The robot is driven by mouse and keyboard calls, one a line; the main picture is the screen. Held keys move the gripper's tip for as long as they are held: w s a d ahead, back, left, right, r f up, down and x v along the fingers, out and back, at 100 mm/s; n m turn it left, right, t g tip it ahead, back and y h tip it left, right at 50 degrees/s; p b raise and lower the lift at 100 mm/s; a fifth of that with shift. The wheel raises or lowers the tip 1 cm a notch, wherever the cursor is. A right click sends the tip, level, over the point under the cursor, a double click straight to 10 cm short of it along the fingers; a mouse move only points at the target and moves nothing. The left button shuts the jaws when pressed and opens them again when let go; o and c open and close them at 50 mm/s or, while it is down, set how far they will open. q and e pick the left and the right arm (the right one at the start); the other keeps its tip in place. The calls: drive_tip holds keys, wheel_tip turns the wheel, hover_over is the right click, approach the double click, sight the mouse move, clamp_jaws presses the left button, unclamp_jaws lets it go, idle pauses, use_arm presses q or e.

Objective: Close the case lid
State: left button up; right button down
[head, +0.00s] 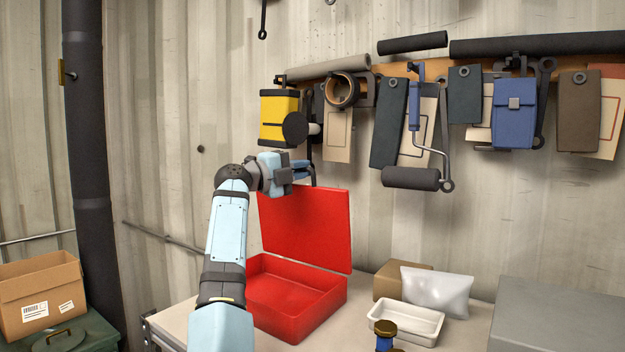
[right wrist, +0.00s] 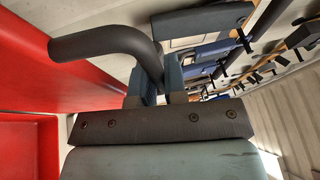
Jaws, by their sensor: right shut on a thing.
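The red case (head: 316,318) stands on the bench, and its lid (head: 310,228) is raised, standing nearly upright at the back. The inside that shows is empty. In the right wrist view the red lid (right wrist: 60,75) is on the left, with part of the red case (right wrist: 28,145) below it. A dark curved handle (right wrist: 105,40) runs from beside the lid into the jaws of my right gripper (right wrist: 160,88). My right gripper (head: 300,170) is at the lid's top edge, shut on this handle. My arm hides the case's left side. My left gripper is not in view.
A white tray (head: 378,312), a clear bag (head: 440,290) and a small cardboard box (head: 388,278) are right of the case. A grey box (head: 560,315) stands farther right. Tools and pouches hang on the wall rack above, including a yellow device (head: 278,118) near my gripper.

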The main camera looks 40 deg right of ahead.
drive_tip(key=a, duration=0.1)
drive_tip(key=a+h+b, duration=0.1)
drive_tip(key=s+a+f, duration=0.1)
drive_tip(key=shift+a+m+h+b, duration=0.25)
drive_tip(key=shift+m+h+b, duration=0.05)
drive_tip(key=shift+m+b, duration=0.1)
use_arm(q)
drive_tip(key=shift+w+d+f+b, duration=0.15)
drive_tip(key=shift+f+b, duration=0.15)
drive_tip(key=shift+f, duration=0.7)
use_arm(e)
drive_tip(key=shift+s+a+m+g+h, duration=0.15)
drive_tip(key=shift+a+h, duration=0.05)
drive_tip(key=shift+a, duration=0.2)
drive_tip(key=shift+s+a+m+g+h, duration=0.1)
drive_tip(key=shift+a+m+g+h, duration=0.1)
drive_tip(key=shift+a, duration=0.2)
drive_tip(key=c, duration=1.2)
unclamp_jaws()
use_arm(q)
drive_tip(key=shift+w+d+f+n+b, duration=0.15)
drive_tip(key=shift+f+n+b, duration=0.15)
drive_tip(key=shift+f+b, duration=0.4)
use_arm(e)
drive_tip(key=shift+v, duration=6.95)
